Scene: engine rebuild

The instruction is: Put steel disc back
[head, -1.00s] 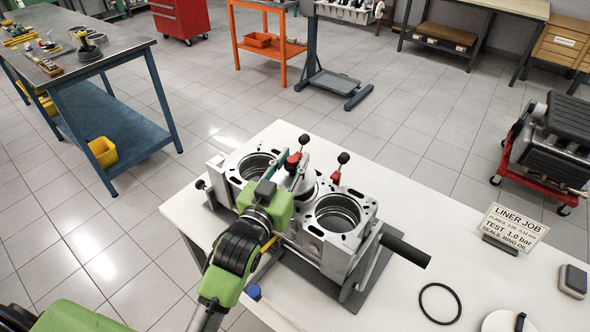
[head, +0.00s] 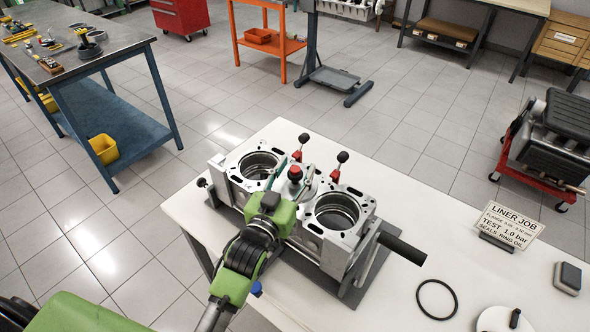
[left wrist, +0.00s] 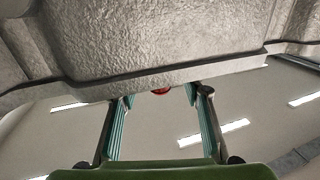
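The grey engine block (head: 318,245) stands on the white table with two open bores showing. Between them a red knob (head: 295,173) stands upright on a pale metal piece, which may be the steel disc; its lower part is largely hidden. My left gripper (head: 268,190) is at the near side of the block, close to and apart from the red knob. In the left wrist view its teal-padded fingers (left wrist: 160,120) are spread with nothing between them; a bit of red shows beyond, under the casting's edge. My right gripper is not in view.
Clamp levers with black balls (head: 342,157) rise from the block, and a black bar (head: 402,248) sticks out right. A black ring (head: 437,299), a pale round piece with a dark handle (head: 497,320) and a sign (head: 506,226) are on the table (head: 400,190).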

